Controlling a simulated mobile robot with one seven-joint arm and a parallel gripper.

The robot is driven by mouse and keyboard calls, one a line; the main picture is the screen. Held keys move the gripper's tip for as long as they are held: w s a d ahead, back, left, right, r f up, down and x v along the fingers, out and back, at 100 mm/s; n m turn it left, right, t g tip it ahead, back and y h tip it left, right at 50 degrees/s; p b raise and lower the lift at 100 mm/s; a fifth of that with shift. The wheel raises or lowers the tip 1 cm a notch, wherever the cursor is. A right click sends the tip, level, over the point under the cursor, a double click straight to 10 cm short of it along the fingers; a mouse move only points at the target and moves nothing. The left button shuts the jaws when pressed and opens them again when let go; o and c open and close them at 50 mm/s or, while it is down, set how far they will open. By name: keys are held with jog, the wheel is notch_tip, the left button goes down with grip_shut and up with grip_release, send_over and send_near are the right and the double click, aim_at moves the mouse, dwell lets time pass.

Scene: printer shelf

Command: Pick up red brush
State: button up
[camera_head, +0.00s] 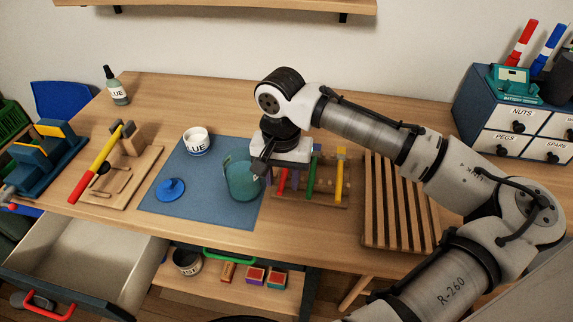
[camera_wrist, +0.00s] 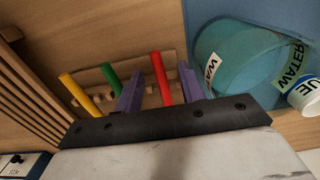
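The red brush (camera_wrist: 160,80) shows in the wrist view as an upright red handle standing in a wooden rack (camera_wrist: 143,56). My gripper (camera_wrist: 158,83) is open, with a purple finger on each side of the red handle in the picture. The handle looks closer to the right finger; I cannot tell whether they touch. In the head view my gripper (camera_head: 282,178) is low over the left part of the rack (camera_head: 312,199), and the red brush is mostly hidden behind it.
Green (camera_head: 311,177) and yellow (camera_head: 340,175) brushes stand in the same rack. A teal water jug (camera_head: 239,180) is close on the left, on a blue mat (camera_head: 215,210) with a glue cup (camera_head: 196,142) and blue lid (camera_head: 171,188). A slatted wooden rack (camera_head: 400,210) lies right.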

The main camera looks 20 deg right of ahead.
grip_shut()
dwell(0.3)
notch_tip(320, 180, up, 20)
jog(key=shift+b, duration=0.4)
